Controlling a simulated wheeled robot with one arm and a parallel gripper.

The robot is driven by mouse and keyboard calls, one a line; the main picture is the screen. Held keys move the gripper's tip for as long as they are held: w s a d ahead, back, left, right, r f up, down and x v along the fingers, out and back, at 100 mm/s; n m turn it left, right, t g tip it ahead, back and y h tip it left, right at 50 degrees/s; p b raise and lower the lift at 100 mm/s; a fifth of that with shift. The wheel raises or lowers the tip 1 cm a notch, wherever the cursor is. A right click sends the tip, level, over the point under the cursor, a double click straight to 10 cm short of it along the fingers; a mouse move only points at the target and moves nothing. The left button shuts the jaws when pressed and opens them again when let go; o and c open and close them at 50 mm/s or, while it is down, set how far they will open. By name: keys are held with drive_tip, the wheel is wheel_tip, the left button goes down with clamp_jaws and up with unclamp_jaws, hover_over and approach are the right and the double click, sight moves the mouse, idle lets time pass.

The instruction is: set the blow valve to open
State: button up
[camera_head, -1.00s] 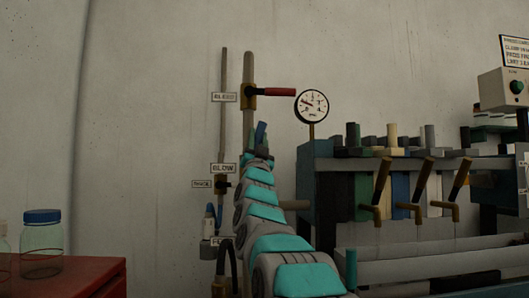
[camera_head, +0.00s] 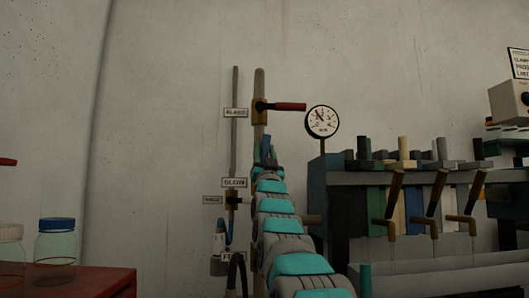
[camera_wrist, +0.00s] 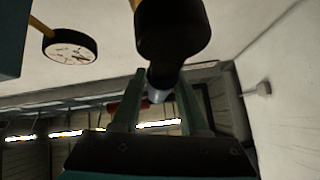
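In the head view the label that reads like BLOW (camera_head: 234,182) is on the thin pipe left of my arm. My arm covers the main pipe beside this label, so the blow valve is hidden there. My gripper is at the arm's far end, too small to judge. In the wrist view a dark, rounded grip on a brass stem, likely the blow valve's handle (camera_wrist: 172,35), hangs from the top edge. My gripper (camera_wrist: 160,75) has its two green fingers apart, with the grip's lower end near the fingertips. I cannot tell if they touch.
A red-handled valve (camera_head: 288,106) sits higher on the pipe, its handle pointing right. A round gauge (camera_head: 322,121) is right of it; it also shows in the wrist view (camera_wrist: 70,46). A manifold with brass levers (camera_head: 393,205) stands right. Jars (camera_head: 55,242) stand on a red cabinet (camera_head: 105,278) left.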

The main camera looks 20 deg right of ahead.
sight(265, 155)
drive_tip(key=shift+o, duration=1.2)
drive_tip(key=shift+s, duration=0.15)
drive_tip(key=shift+v, duration=1.6)
drive_tip(key=shift+s+a+f, duration=0.1)
drive_tip(key=shift+s+f, duration=0.2)
drive_tip(key=shift+f, duration=0.1)
drive_tip(key=shift+v, duration=1.75)
